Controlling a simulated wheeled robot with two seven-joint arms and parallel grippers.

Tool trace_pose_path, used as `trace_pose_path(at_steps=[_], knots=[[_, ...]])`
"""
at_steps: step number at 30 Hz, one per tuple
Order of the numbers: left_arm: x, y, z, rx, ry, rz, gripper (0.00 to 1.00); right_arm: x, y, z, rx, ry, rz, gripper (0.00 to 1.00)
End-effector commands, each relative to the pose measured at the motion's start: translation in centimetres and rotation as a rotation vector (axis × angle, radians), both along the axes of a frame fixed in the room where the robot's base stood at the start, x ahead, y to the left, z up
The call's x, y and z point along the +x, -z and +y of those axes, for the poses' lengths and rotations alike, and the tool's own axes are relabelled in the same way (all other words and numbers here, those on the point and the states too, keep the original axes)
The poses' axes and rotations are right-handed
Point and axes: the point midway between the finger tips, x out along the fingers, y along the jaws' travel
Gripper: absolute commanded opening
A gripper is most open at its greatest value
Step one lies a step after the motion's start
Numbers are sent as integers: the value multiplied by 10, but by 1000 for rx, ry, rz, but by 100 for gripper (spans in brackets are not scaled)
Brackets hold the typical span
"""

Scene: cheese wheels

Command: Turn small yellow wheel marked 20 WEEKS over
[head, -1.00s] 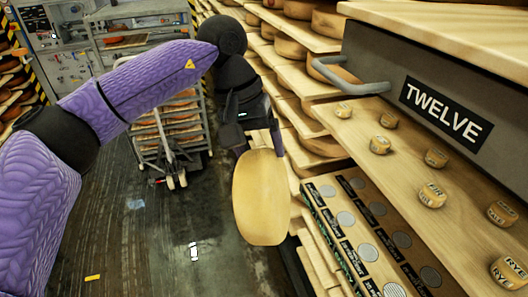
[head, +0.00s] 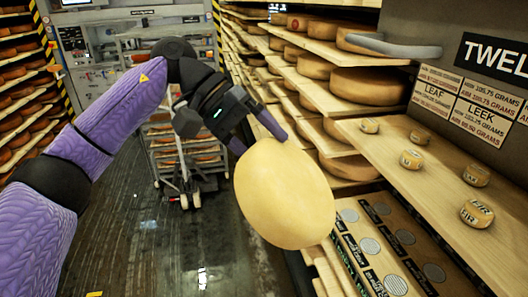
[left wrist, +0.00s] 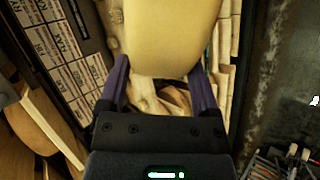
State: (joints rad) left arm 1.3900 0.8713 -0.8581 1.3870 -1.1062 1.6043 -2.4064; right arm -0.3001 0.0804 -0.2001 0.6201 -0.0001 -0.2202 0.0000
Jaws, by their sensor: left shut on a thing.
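A pale yellow wheel (head: 283,193) hangs in the air in the middle of the head view, tilted, with one round face turned toward the camera. No writing shows on that face. My left gripper (head: 258,133) is shut on the upper edge of the wheel. In the left wrist view the yellow wheel (left wrist: 172,38) sits between the two purple fingers (left wrist: 160,85). My right gripper is not in view.
A wooden shelf (head: 440,200) at right bears several small marked cheeses, such as one marked FIR (head: 476,213). Below it is a tray with round discs (head: 405,237). Racks of large wheels (head: 368,86) stand behind. A cart (head: 185,160) stands on the floor at left.

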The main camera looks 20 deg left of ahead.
Motion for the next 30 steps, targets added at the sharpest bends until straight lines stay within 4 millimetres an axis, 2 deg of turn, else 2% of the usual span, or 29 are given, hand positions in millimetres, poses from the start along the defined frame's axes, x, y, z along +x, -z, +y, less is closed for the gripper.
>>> trace_pose_path(at_steps=[3, 15, 30], knots=[[0, 6, 3, -58, -1, -6, 0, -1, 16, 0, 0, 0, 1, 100], [-1, 16, 9, -230, -1, -21, 0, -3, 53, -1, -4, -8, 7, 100], [-1, 29, 13, -424, 0, -38, 0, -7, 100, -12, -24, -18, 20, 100]])
